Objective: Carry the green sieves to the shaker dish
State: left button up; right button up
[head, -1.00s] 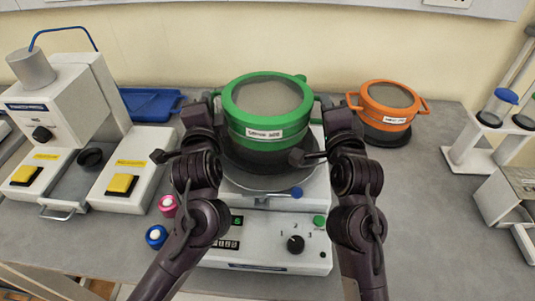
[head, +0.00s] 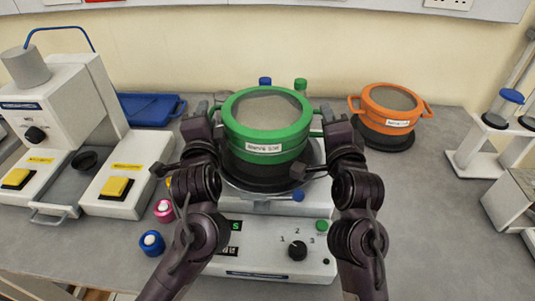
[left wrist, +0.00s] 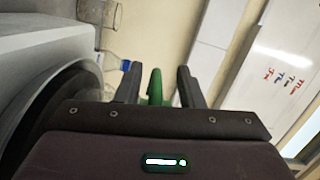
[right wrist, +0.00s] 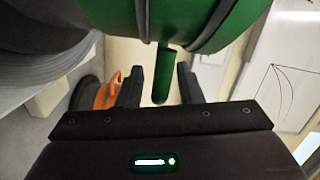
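The green sieves (head: 263,146) are a labelled stack with a grey mesh top and a dark bottom pan (head: 262,177). They look level and seated in the grey round shaker dish (head: 312,172), though the contact is mostly hidden. My left gripper (head: 214,116) is at the left handle. In the left wrist view the green handle (left wrist: 155,88) stands between its spread fingers, with gaps either side. My right gripper (head: 328,116) is at the right handle. In the right wrist view that handle (right wrist: 162,75) hangs between spread fingers, with gaps either side.
Orange sieves (head: 388,120) stand to the right on a dark base. Blue and green capped bottles (head: 300,86) are close behind the dish. A white machine with yellow buttons (head: 117,187) is at left, and a rack (head: 485,145) at right.

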jog(key=shift+a+r, duration=0.15)
jog(key=shift+a, duration=0.1)
